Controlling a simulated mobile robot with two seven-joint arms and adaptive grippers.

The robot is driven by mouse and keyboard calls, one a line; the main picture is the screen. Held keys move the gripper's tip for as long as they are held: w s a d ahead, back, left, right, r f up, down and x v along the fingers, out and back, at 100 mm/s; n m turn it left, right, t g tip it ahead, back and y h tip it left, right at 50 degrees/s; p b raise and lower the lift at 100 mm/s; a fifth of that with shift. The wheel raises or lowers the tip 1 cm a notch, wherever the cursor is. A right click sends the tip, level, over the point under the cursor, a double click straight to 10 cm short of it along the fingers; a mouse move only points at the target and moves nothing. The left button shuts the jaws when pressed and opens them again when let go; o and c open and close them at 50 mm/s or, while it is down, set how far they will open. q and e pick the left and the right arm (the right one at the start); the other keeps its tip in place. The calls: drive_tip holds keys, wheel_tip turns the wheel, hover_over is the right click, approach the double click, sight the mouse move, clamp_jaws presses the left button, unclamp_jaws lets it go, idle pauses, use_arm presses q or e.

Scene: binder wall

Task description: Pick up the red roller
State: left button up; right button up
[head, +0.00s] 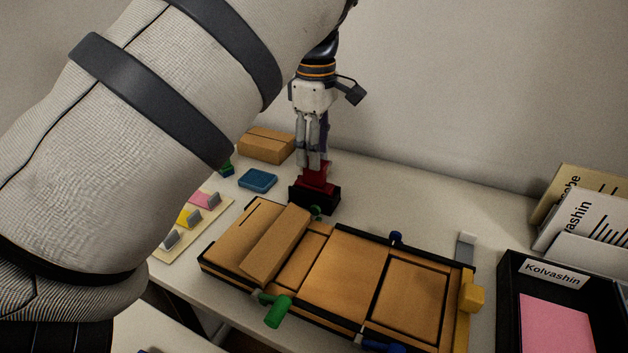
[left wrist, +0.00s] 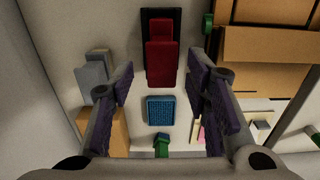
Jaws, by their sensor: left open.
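The red roller (head: 317,181) stands in a small black holder (head: 322,202) at the back of the table, behind the wooden board. In the left wrist view the red roller (left wrist: 162,52) shows from above as a red block in the black holder (left wrist: 148,20). My left gripper (head: 312,162) points down just above the roller in the head view and hides part of its top. In the left wrist view the fingers of the left gripper (left wrist: 160,75) are wide apart, one to each side of the roller's near end. My right gripper is not in view.
A wooden board (head: 345,270) with black edging and green, blue and yellow parts lies in front. A blue block (head: 258,180) and a cardboard box (head: 266,146) are left of the holder. A black tray (head: 508,300) and binders (head: 578,215) stand right. The wall is close behind.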

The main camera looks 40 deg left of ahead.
sight(314, 172)
use_arm(q)
wheel_tip(314, 172, down, 6)
drive_tip(key=shift+s+r, duration=0.1)
clamp_jaws()
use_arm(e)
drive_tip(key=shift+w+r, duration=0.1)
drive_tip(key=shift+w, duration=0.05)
use_arm(q)
drive_tip(key=shift+r, duration=0.15)
drive_tip(key=shift+r, duration=0.3)
wheel_tip(314, 172, up, 3)
drive_tip(key=shift+s+d+r, duration=0.1)
drive_tip(key=shift+r, duration=0.05)
drive_tip(key=s+d+r+p, duration=0.3)
drive_tip(key=s+d+r, duration=0.6)
drive_tip(key=d, duration=0.1)
drive_tip(key=shift+s, duration=0.15)
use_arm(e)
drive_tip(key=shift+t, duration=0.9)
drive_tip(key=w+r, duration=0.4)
